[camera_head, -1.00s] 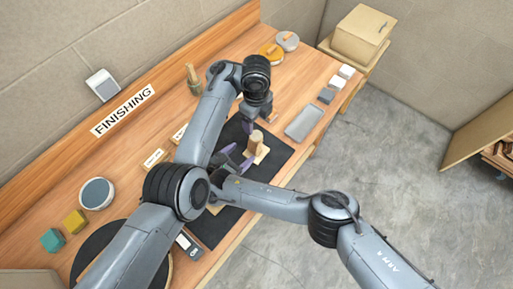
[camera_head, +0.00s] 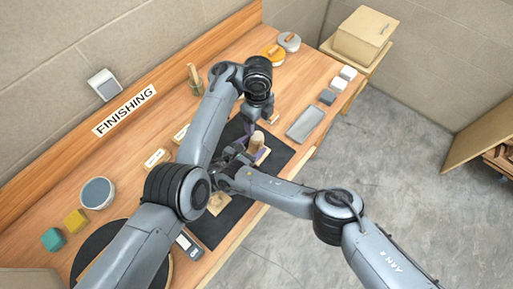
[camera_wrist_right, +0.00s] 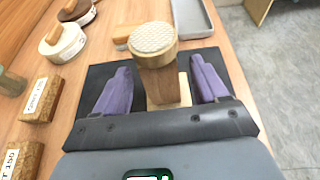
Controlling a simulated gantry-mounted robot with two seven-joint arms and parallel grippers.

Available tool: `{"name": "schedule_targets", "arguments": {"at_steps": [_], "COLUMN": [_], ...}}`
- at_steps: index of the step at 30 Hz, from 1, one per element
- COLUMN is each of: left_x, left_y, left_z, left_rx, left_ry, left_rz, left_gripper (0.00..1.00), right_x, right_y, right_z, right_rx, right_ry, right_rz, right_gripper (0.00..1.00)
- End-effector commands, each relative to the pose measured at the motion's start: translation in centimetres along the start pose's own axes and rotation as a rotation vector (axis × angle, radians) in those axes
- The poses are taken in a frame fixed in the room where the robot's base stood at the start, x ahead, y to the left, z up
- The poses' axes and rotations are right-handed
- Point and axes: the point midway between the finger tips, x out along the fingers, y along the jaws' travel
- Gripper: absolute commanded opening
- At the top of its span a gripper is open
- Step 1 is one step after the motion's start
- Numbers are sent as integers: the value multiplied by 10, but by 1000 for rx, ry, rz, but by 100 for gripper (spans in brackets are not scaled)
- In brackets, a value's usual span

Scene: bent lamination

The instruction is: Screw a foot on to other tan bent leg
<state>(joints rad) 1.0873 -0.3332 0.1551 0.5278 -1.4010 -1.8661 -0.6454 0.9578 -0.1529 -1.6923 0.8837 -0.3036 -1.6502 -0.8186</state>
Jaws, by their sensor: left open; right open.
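A tan piece with a round top (camera_head: 257,141) stands upright on the black mat (camera_head: 284,146) in the head view. In the right wrist view, a round foot with a pale textured face (camera_wrist_right: 152,38) sits at the top of a brown wooden leg (camera_wrist_right: 161,84), with a lighter tan piece beside and behind it. My right gripper (camera_wrist_right: 162,90) is open, its purple fingers on both sides of the leg with gaps. Its fingers are partly hidden in the head view. My left gripper (camera_head: 254,122) is open, just above and behind the piece; its fingertips are mostly hidden.
A flat tan piece (camera_head: 220,203) lies on the mat nearer the front. A grey tray (camera_head: 305,123) and small blocks (camera_head: 337,86) lie to the right. Round discs (camera_head: 289,42) are at the back. Cork grit blocks (camera_wrist_right: 40,98) stand left in the wrist view.

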Motion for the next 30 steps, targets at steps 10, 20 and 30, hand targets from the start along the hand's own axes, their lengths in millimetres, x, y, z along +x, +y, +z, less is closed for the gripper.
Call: {"name": "schedule_targets", "arguments": {"at_steps": [10, 20, 30], "left_x": [0, 0, 0], "left_y": [0, 0, 0], "left_z": [0, 0, 0], "left_rx": [0, 0, 0], "left_ry": [0, 0, 0], "left_rz": [0, 0, 0], "left_gripper": [68, 68, 67], "right_x": [9, 9, 9], "right_y": [0, 0, 0], "right_z": [0, 0, 0], "right_rx": [0, 0, 0], "right_ry": [0, 0, 0], "right_rz": [1, 0, 0], "right_gripper": [72, 42, 0]}}
